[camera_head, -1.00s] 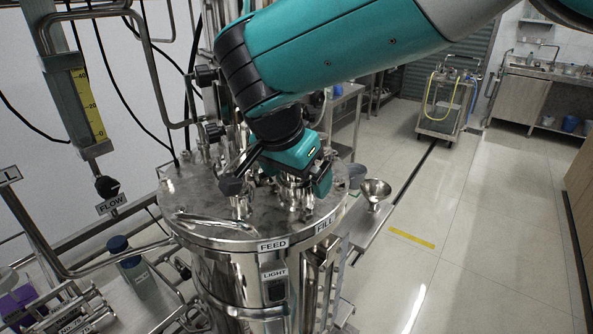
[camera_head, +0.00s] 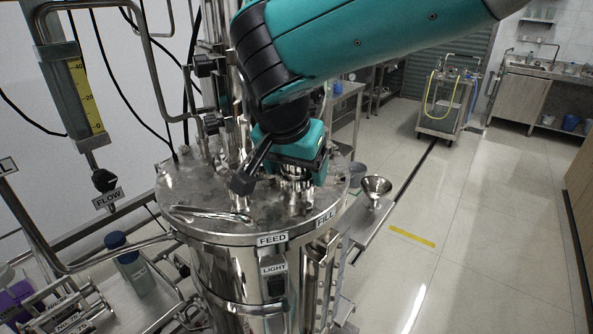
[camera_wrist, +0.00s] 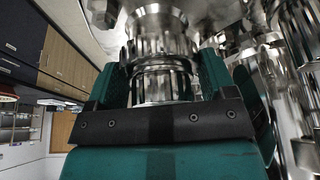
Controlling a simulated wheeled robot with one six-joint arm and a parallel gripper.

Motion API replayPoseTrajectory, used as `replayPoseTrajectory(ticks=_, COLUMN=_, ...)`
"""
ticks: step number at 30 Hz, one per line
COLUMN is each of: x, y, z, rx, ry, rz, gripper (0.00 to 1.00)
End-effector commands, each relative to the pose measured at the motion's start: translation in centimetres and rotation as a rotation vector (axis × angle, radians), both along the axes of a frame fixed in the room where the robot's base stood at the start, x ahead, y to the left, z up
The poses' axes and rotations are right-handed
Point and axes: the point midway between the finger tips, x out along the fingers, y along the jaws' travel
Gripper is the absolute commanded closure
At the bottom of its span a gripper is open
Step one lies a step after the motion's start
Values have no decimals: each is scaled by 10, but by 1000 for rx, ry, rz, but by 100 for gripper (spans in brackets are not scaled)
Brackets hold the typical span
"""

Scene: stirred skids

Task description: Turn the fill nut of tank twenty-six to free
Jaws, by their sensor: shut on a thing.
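The tank's steel lid (camera_head: 200,222) is in the middle of the head view, with the labels FILL (camera_head: 326,217) and FEED (camera_head: 272,240) on its rim. The fill nut (camera_head: 297,184) is a shiny metal collar on a port near the FILL label, partly hidden by my gripper. In the wrist view the nut (camera_wrist: 160,82) shows as a ridged collar between the teal jaws. My gripper (camera_head: 298,168) is shut on it; the jaws also show in the wrist view (camera_wrist: 158,80). I see no tank number that I can read on this tank.
A black-handled valve (camera_head: 243,182) stands just left of my gripper. A bent steel handle (camera_head: 207,214) lies on the lid. A steel funnel (camera_head: 376,187) sits right of the tank. Pipes rise behind and at left. The floor (camera_head: 480,240) at right is clear.

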Motion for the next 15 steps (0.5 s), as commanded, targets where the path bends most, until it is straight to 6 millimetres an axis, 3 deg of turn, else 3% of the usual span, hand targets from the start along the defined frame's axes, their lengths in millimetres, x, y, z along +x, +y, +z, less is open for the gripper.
replayPoseTrajectory(ticks=15, x=0, y=-3, z=-1, rx=2, ry=-3, rz=484, gripper=47)
